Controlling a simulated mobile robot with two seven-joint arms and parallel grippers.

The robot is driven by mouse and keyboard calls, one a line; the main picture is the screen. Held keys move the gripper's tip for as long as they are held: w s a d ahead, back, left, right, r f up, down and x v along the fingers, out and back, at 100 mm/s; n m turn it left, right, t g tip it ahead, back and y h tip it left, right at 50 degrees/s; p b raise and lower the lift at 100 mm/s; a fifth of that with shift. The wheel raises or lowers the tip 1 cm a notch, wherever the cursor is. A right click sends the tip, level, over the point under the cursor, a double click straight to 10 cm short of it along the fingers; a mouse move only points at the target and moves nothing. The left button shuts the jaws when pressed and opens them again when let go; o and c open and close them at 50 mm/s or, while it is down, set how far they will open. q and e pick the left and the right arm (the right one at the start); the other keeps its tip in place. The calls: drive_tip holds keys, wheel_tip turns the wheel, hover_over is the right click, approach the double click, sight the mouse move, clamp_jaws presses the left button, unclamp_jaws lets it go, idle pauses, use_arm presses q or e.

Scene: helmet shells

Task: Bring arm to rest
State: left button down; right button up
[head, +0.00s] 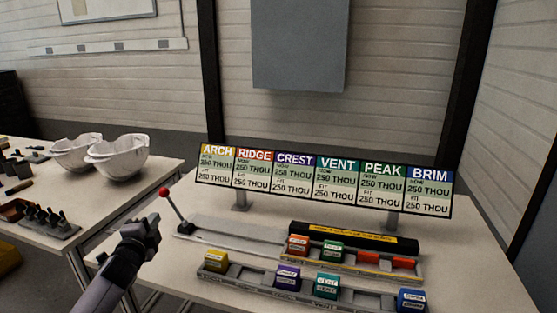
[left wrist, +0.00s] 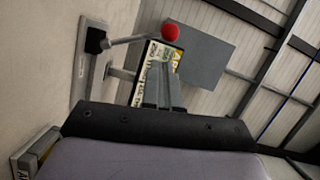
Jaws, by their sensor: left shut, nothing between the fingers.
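My left gripper (head: 146,229) is at the left front of the table in the head view, shut and empty. Its arm comes in from the bottom left. It is a little left of and nearer than a lever with a red knob (head: 164,191), and apart from it. In the left wrist view the shut fingers (left wrist: 163,88) point toward the label board, with the lever's red knob (left wrist: 170,32) beyond them. My right gripper does not show in either view.
A label board (head: 324,182) stands at the table's back. Before it are a rack with coloured blocks (head: 327,286), a yellow block (head: 216,259) and a black bar (head: 352,238). Two white helmet shells (head: 118,157) sit on the side table at left. The table's right side (head: 475,270) is clear.

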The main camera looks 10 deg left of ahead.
use_arm(q)
drive_tip(key=s+d+f+n+g, duration=0.1)
drive_tip(key=s+d+f, duration=0.1)
drive_tip(key=f, duration=0.1)
drive_tip(key=s+d+f+n+g, duration=0.1)
drive_tip(key=s+d+f, duration=0.1)
drive_tip(key=s, duration=0.1)
drive_tip(key=shift+s+d+f+n, duration=0.25)
drive_tip(key=shift+d+f+n, duration=0.15)
drive_tip(key=s+d+f+n+g+h, duration=0.1)
drive_tip(key=s+d+f+n+g, duration=0.45)
drive_tip(key=s, duration=0.55)
drive_tip(key=s+d+n+g+h, duration=0.25)
drive_tip(key=s+d, duration=0.35)
drive_tip(key=s, duration=0.6)
drive_tip(key=s+d+n+g+h, duration=0.1)
drive_tip(key=s+d+g, duration=0.3)
drive_tip(key=s, duration=0.9)
drive_tip(key=w+d+f+t+h, duration=0.1)
drive_tip(key=w+d+f+t, duration=0.3)
drive_tip(key=w+f+t, duration=0.3)
drive_tip(key=shift+f+t+h, duration=0.3)
drive_tip(key=shift+f+h, duration=0.05)
drive_tip(key=shift+f, duration=0.95)
drive_tip(key=shift+w, duration=0.15)
